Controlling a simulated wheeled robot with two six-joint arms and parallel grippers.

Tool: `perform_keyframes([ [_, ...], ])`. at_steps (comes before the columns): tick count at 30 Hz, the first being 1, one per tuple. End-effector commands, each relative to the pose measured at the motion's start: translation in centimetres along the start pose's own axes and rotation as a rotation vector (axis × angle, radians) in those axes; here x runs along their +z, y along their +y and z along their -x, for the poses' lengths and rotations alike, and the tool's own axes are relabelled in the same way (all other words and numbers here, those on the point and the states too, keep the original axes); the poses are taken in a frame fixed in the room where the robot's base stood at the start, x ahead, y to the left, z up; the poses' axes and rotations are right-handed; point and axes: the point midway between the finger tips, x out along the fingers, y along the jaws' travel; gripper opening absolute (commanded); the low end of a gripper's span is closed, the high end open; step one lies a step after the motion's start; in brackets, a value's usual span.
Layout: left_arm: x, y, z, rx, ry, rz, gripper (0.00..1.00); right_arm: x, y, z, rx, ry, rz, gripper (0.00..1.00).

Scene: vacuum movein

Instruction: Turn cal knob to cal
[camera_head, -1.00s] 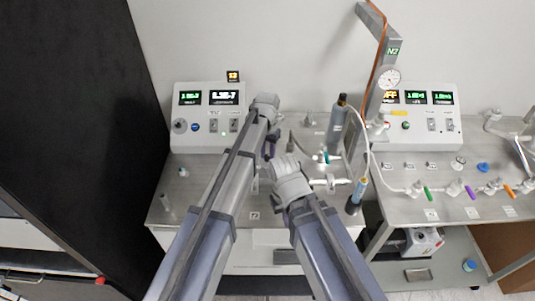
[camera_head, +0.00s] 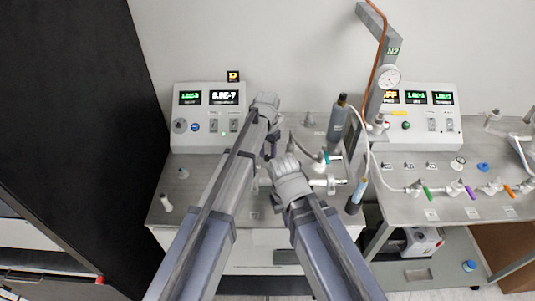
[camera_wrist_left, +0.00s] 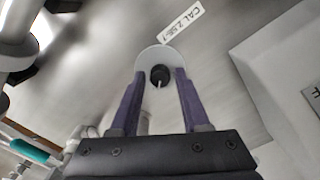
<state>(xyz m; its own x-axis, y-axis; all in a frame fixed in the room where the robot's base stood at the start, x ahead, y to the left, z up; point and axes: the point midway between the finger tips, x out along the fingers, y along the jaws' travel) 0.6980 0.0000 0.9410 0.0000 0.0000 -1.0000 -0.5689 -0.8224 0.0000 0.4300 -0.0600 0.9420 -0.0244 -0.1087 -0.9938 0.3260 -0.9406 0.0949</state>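The cal knob (camera_wrist_left: 160,76) is black with a white pointer mark and sits on a pale round disc in the left wrist view. The pointer mark faces down toward my gripper's palm. A label (camera_wrist_left: 184,22) reading "CAL 2.5E-7" lies beyond it to the upper right. My left gripper (camera_wrist_left: 160,78) has its two purple fingers on either side of the knob, with a visible gap at each side. In the head view my left gripper (camera_head: 270,148) is partly hidden behind my arms, and the knob is hidden. My right gripper's fingers are not visible.
A control box (camera_head: 208,139) with lit displays stands behind on the left. A grey cylinder (camera_head: 338,122), a teal-handled valve (camera_head: 325,158) and pipework stand just right of my grippers. A second bench (camera_head: 440,196) with colored valves is farther right.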

Motion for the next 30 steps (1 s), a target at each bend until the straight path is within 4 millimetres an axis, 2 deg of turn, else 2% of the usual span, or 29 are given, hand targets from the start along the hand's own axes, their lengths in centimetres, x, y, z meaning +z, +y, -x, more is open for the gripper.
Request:
perform_keyframes([
  [1,0.0,0.0,0.0,0.000,0.000,0.000,0.53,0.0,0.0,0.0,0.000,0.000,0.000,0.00],
  [3,0.0,0.0,0.0,0.000,0.000,0.001,0.61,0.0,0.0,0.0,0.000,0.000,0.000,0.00],
  [4,0.0,0.0,0.0,0.000,0.000,0.001,0.62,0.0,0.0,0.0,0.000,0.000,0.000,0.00],
  [12,0.0,0.0,0.1,0.000,0.000,0.001,0.62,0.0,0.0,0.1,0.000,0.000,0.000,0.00],
  [17,0.0,0.0,0.8,0.000,0.000,0.001,0.62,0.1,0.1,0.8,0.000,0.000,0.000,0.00],
  [23,0.0,0.0,3.0,0.000,0.000,0.001,0.62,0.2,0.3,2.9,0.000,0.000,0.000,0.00],
  [30,0.0,0.0,6.3,0.000,0.000,0.001,0.62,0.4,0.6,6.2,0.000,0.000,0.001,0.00],
])
